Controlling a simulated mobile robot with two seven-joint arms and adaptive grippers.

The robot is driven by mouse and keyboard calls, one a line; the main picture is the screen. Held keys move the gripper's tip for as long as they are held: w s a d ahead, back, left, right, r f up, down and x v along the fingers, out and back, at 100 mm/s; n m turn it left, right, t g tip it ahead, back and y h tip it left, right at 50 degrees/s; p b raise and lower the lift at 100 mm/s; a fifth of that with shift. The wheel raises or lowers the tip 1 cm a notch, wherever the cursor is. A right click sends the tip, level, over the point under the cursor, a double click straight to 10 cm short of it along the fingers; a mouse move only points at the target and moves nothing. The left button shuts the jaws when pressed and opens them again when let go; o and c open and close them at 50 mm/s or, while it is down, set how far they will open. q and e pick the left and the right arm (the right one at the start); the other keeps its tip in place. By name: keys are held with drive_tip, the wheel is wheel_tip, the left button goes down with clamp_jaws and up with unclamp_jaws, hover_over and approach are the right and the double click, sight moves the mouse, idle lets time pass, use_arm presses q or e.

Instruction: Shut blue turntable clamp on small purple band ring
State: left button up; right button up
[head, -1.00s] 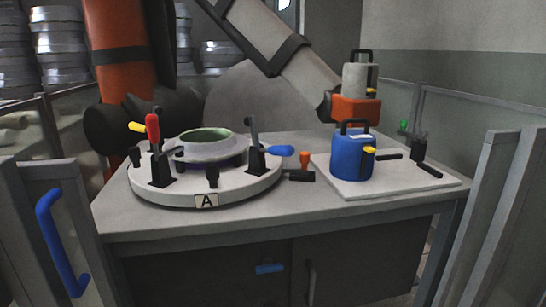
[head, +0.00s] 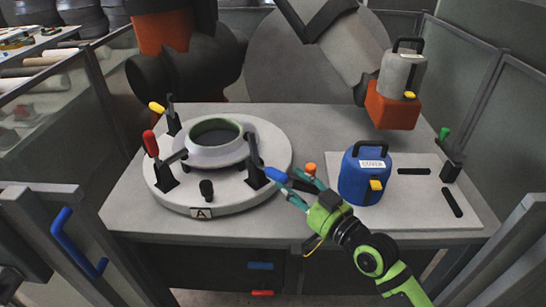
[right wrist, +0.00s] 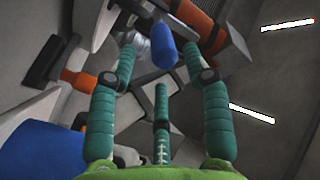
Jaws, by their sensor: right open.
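The pale ring mould (head: 208,156) with a green inner rim sits on the round white turntable (head: 275,147), marked A. Its purple band is hard to make out now. The blue-handled clamp (head: 256,178) stands at the turntable's right edge, its blue handle (head: 277,174) pointing outward to the right, away from the ring. My green right gripper (head: 294,188) is open with teal fingers close to that handle. In the right wrist view the blue handle (right wrist: 163,46) shows between the spread fingers; contact cannot be told. My left gripper is out of view.
A red-handled clamp (head: 150,143) and a yellow-handled clamp (head: 157,107) stand on the turntable's left side. A blue canister (head: 352,180) stands on a white board right of my gripper. An orange knob (head: 311,169) is close behind my fingers. An orange-and-grey unit (head: 396,105) is behind.

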sight(268, 167)
drive_tip(key=x, duration=0.7)
drive_tip(key=shift+w+a+f+p, duration=0.1)
drive_tip(key=shift+a+p, duration=0.25)
drive_tip(key=shift+a, duration=0.15)
drive_tip(key=shift+d, duration=0.1)
clamp_jaws()
